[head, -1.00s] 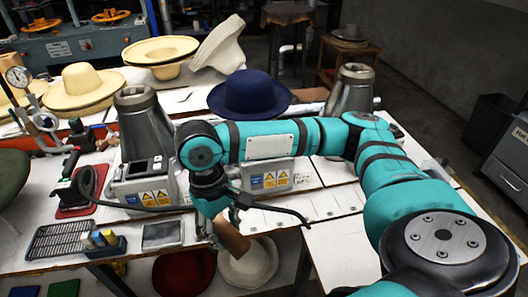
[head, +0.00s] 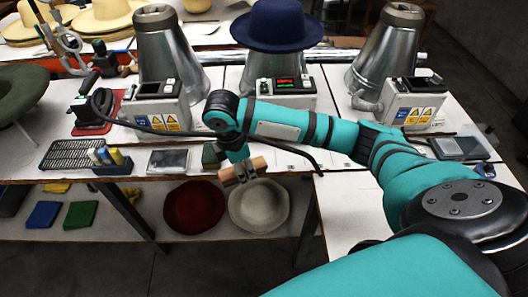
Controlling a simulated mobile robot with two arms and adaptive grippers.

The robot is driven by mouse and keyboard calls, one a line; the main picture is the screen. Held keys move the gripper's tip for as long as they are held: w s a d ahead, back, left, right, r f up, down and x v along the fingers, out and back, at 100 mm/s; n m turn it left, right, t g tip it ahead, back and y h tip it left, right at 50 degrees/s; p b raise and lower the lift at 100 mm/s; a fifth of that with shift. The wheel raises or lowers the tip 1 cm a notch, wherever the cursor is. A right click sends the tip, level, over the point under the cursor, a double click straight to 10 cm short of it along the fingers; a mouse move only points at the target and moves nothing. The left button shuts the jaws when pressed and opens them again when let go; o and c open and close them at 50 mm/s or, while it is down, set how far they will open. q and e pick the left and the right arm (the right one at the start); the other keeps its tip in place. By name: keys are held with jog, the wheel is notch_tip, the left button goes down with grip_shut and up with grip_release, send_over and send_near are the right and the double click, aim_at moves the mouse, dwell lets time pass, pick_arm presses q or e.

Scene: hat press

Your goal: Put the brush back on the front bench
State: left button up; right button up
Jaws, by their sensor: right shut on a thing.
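The brush, a brown wooden piece (head: 258,163), is held in my right gripper (head: 240,176). The gripper is shut on it and hangs at the front edge of the white front bench (head: 335,105), with the bench's lower shelf showing behind and below it. Part of the brush is hidden by the fingers, and its bristles cannot be made out. My left gripper is not in view.
A red hat (head: 194,207) and a cream hat (head: 258,206) lie on the lower shelf.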

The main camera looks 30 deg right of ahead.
send_over(266, 156)
jog(key=a, duration=0.1)
jog(key=shift+s+a+f+p, duration=0.1)
jog(key=shift+s+f+p, duration=0.05)
jog(key=shift+f+p, duration=0.3)
jog(key=shift+d+f, duration=0.15)
jog(key=shift+f, duration=0.8)
jog(key=shift+d+f, duration=0.15)
jog(key=shift+f, duration=0.75)
jog(key=shift+f, duration=0.1)
jog(key=o, duration=1.1)
jog(key=r, duration=0.4)
jog(key=a+r, duration=0.1)
jog(key=r, duration=0.3)
jog(key=a+r, duration=0.1)
jog(key=r, duration=0.3)
jog(key=shift+w, duration=0.3)
jog(key=shift+d, duration=0.1)
